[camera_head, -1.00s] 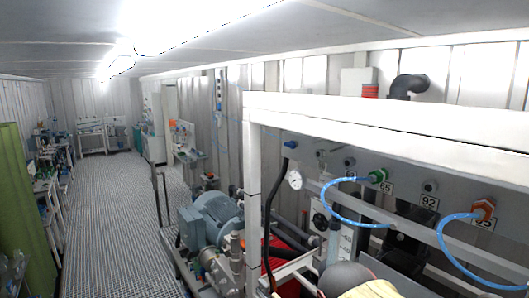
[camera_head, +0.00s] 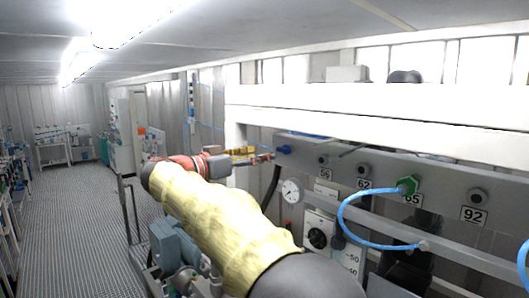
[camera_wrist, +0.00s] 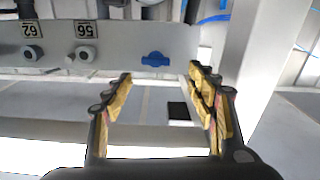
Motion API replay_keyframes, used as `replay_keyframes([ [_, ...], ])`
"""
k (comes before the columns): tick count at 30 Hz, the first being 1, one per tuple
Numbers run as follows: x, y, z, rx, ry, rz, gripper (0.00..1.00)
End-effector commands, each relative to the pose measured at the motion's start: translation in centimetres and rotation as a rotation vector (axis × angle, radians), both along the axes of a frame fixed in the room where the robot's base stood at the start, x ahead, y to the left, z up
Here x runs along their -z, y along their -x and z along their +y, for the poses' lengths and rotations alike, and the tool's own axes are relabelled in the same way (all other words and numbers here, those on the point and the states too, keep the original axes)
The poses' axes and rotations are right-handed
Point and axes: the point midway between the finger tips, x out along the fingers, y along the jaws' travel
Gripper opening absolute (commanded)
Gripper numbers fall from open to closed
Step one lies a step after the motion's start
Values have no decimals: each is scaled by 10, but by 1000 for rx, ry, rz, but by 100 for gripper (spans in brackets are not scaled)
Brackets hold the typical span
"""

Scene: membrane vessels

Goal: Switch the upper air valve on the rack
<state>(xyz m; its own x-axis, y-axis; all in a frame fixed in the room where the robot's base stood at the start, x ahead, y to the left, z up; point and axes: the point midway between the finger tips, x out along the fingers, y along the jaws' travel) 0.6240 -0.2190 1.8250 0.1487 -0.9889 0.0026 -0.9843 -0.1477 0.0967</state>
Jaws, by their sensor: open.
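A blue valve handle (camera_head: 284,149) sits on the grey rack panel, near its left end and left of the label 56. The wrist view, which looks upside down, shows the blue handle (camera_wrist: 155,59) on the panel, between and beyond my fingertips. My gripper (camera_head: 262,156) is beside the rack's white front post, at about the height of the handle. In the wrist view my gripper (camera_wrist: 160,78) is open, with yellow-padded fingers apart and nothing between them. The handle appears apart from the fingers; the exact gap is hard to tell.
A white beam (camera_head: 380,105) crosses above the panel, and its post stands close to my gripper. A green fitting with a blue hose (camera_head: 355,205) sits to the right. A round gauge (camera_head: 291,191) is below the handle. A walkway (camera_head: 75,220) lies free at left.

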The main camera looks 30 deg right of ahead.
Motion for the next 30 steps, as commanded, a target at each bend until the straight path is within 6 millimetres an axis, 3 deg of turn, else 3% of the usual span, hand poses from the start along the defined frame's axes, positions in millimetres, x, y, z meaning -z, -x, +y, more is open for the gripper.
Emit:
replay_keyframes([
  [8,-1,2,-9,12,-15,-98,58],
  [21,-1,-6,-70,13,-16,-94,58],
  [30,1,-8,-78,9,-16,-95,58],
])
